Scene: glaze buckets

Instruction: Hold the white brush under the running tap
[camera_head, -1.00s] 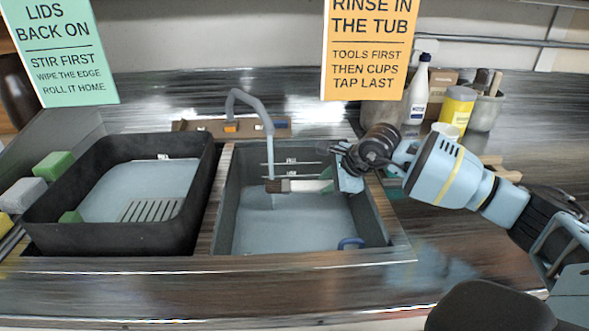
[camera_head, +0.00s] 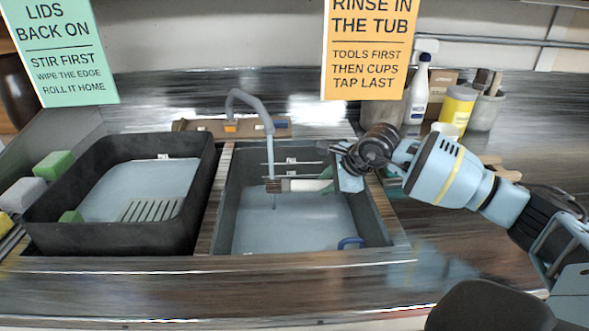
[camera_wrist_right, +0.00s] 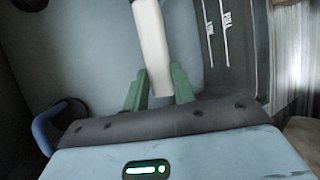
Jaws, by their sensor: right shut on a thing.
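My right gripper (camera_head: 328,180) reaches over the right-hand basin (camera_head: 376,222) from the right and is shut on the white brush (camera_head: 300,185). The brush is held level, with its bristle end pointing left, at the tap's stream. In the right wrist view, the white handle (camera_wrist_right: 152,45) sits between two green fingers (camera_wrist_right: 158,88). The tap (camera_head: 262,112) arches over the basin, and a grey column of water (camera_head: 270,158) comes down from it to the brush's left end. A thin dark drip shows below the brush. My left gripper is not in view.
A black tub (camera_head: 110,235) stands left of the basin, with green and white sponges (camera_head: 54,165) beside it. A blue ring (camera_head: 351,242) lies at the basin's lower right. A spray bottle (camera_head: 418,90), yellow tin (camera_head: 457,107) and brush pot stand behind my right arm.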

